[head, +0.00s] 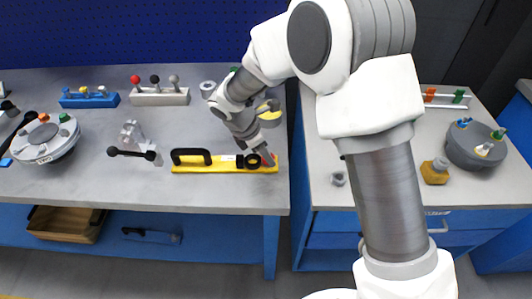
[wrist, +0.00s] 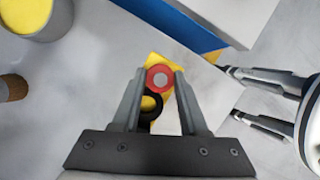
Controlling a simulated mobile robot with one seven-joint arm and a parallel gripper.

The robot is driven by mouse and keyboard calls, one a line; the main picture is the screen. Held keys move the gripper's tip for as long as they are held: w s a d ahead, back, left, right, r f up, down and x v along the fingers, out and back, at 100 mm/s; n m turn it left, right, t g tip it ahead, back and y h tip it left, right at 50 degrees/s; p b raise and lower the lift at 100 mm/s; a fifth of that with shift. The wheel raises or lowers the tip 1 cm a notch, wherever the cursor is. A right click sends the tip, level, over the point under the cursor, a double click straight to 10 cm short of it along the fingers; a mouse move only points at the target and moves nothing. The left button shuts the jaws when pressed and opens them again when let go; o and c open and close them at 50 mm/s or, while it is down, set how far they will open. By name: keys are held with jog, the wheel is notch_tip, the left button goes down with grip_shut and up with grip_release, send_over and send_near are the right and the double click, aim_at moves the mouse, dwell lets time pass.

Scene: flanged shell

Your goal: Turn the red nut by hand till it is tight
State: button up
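The red nut (wrist: 160,77) is a round red ring with a pale centre, near the end of a yellow bar (head: 215,167). In the wrist view it shows between the tips of my gripper (wrist: 158,74). The two fingers stand apart, one on each side of it, and no clear contact shows. A black ring (wrist: 151,104) sits beside the nut on the bar, seen between the fingers. In the head view my gripper (head: 262,150) is over the bar's right end and mostly hides the nut. The bar lies on the grey bench and carries a black handle (head: 190,155) at its left.
The bench's front edge runs just below the bar. A yellow-topped cylinder (head: 270,112) stands behind my gripper. A grey bracket with a black handle (head: 132,143) is to the left. Lever blocks (head: 160,98) stand at the back. A gap separates this bench from the right one.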

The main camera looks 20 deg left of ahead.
grip_shut()
jog(key=shift+m, duration=0.3)
jog(key=m+g+p, duration=0.1)
jog(key=m, duration=0.1)
jog(key=m+g+h+p, duration=0.1)
jog(key=m, duration=0.2)
jog(key=shift+w+a+r, duration=0.1)
jog(key=shift+w, duration=0.1)
jog(key=m+g, duration=0.1)
jog(key=m, duration=0.1)
jog(key=m+g+p, duration=0.1)
jog(key=m, duration=0.2)
jog(key=shift+w, duration=0.15)
dwell(0.9)
jog(key=o, duration=0.7)
grip_release()
jog(key=shift+c, duration=0.2)
